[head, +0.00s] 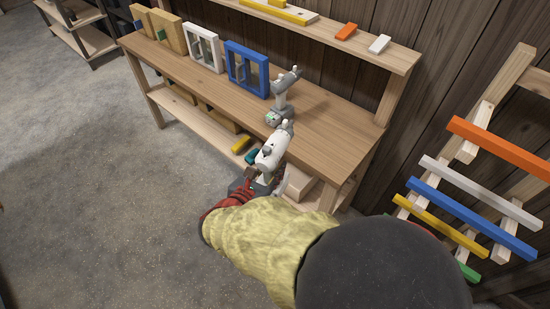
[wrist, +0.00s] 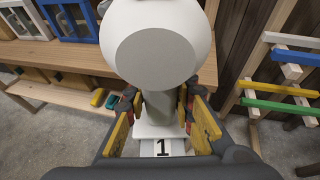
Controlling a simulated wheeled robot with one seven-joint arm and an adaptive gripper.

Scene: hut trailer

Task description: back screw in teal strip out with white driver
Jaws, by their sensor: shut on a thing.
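My gripper (wrist: 162,108) is shut on the grip of a white driver (head: 272,150), in front of the bench. In the wrist view the driver's round white back end (wrist: 157,52) fills the upper middle. A plate marked "1" (wrist: 163,147) shows below the fingers. The driver's tip is hidden. A second white and grey driver (head: 284,88) stands on the bench top. A coloured strip rack stands at the right; its strips show as orange (head: 500,150), white, blue, yellow and green (head: 467,270). I cannot make out a teal strip or any screw.
A wall shelf runs above. The floor (head: 90,180) at the left is clear.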

